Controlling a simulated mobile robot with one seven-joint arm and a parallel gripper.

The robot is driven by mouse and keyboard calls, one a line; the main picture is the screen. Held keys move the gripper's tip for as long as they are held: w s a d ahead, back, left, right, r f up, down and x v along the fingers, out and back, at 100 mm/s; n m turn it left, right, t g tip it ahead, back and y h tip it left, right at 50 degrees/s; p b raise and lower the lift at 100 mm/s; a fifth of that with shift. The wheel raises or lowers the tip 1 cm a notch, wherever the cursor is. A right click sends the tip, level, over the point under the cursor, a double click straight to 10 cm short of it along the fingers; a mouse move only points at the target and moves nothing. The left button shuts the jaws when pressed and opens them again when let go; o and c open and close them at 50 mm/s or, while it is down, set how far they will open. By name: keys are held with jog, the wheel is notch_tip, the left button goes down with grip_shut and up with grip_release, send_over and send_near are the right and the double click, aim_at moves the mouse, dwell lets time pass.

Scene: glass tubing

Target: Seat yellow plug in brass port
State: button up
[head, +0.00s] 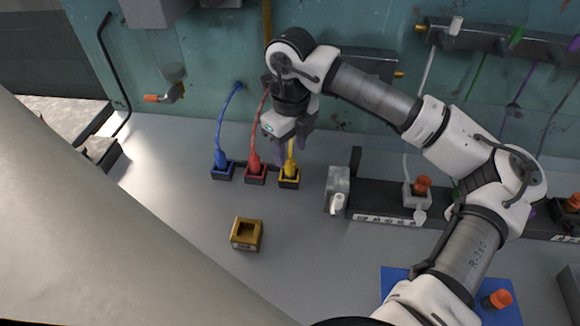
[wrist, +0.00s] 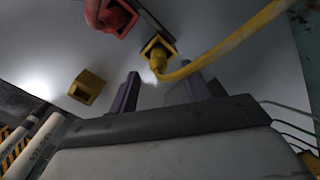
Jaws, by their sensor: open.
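The yellow plug (head: 290,173) sits in a dark, yellow-rimmed holder on the bench, with its yellow cable rising behind it. It also shows in the wrist view (wrist: 158,54), ahead of my fingers. The brass port (head: 246,234) is a small square block with a dark opening and a label on its front. It stands apart, nearer the front, and shows at the left of the wrist view (wrist: 86,87). My gripper (head: 293,148) is open above and behind the yellow plug. In the wrist view its purple fingers (wrist: 163,86) are apart, with nothing held between them.
A red plug (head: 255,168) and a blue plug (head: 222,166) stand in holders left of the yellow one. A grey block (head: 338,183) with a white fitting is to the right. Bare bench lies between the plugs and the brass port.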

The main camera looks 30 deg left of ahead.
aim_at(290, 158)
jog(key=shift+s+f+p, duration=0.15)
jog(key=shift+f+p, duration=1)
jog(key=shift+f, duration=1.5)
grip_shut()
